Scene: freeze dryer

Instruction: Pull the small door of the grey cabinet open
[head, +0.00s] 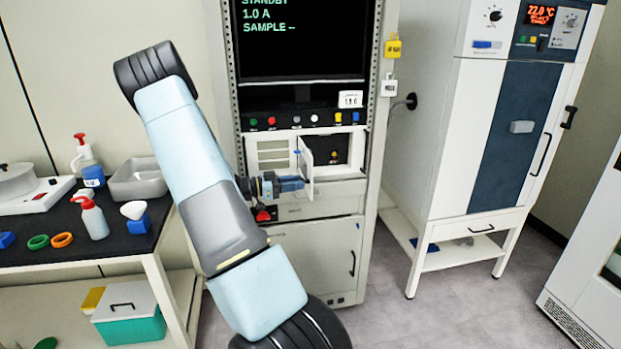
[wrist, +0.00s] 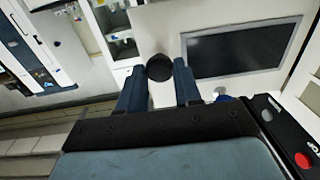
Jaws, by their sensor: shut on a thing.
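The grey cabinet (head: 227,60) is a tall rack with a screen at the top. Its small white door (head: 307,160) stands swung outward in the head view, seen nearly edge-on. A dark opening (head: 333,149) shows to its right. My gripper (head: 291,184) is at the door's lower left, with blue fingers. In the wrist view, the fingers of my gripper (wrist: 159,82) stand either side of a dark round knob (wrist: 160,67) and are shut on it. The knob sits on a white panel. The knob is hidden in the head view.
A row of coloured buttons (head: 297,120) runs above the door. A larger lower door (head: 320,255) is shut. A bench (head: 135,232) with bottles and a metal tray stands left. A tall white and blue cabinet (head: 440,150) stands right, with open floor (head: 455,310) before it.

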